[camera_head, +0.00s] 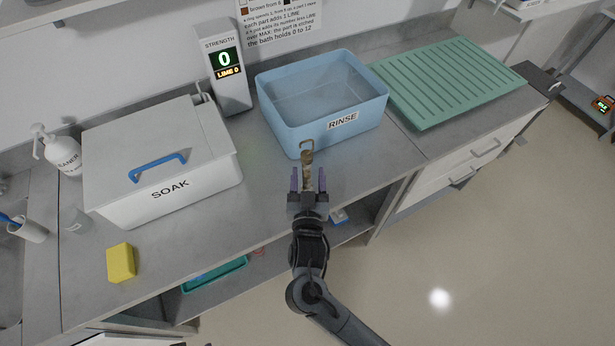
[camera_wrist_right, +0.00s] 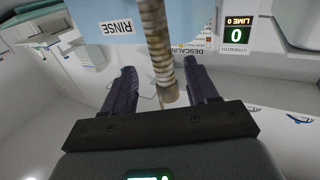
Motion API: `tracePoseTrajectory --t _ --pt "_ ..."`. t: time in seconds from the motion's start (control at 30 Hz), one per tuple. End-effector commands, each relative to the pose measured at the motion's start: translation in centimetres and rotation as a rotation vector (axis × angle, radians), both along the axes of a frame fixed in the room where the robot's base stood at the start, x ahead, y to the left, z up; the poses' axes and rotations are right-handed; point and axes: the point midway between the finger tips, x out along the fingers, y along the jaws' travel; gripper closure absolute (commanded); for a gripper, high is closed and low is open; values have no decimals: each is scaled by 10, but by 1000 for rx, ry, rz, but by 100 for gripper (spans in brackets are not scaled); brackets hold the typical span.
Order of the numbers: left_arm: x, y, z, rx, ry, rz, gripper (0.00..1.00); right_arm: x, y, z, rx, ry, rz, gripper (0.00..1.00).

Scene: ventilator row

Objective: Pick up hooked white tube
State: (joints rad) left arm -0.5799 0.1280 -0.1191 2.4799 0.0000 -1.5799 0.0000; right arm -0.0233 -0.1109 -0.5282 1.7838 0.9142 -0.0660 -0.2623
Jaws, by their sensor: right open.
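My left gripper is out of view.
A white SOAK box (camera_head: 210,180) with a blue-handled lid stands left of the tub. Behind it is the STRENGTH display (camera_head: 228,75), reading 0. A green ribbed mat (camera_head: 445,80) lies right. A yellow sponge (camera_head: 121,262) and spray bottle (camera_head: 58,152) are left.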

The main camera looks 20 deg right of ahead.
Motion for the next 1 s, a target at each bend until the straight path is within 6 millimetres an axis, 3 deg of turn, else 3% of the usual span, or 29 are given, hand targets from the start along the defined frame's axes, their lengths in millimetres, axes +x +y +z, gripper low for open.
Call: tracePoseTrajectory --t 0.5,0.83,1.0 --pt "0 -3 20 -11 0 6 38 47 -14 -3 -2 1 0 42" --pt "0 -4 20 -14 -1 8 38 51 -16 -4 0 1 0 42" --pt "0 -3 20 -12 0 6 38 51 -16 -4 0 1 0 68"
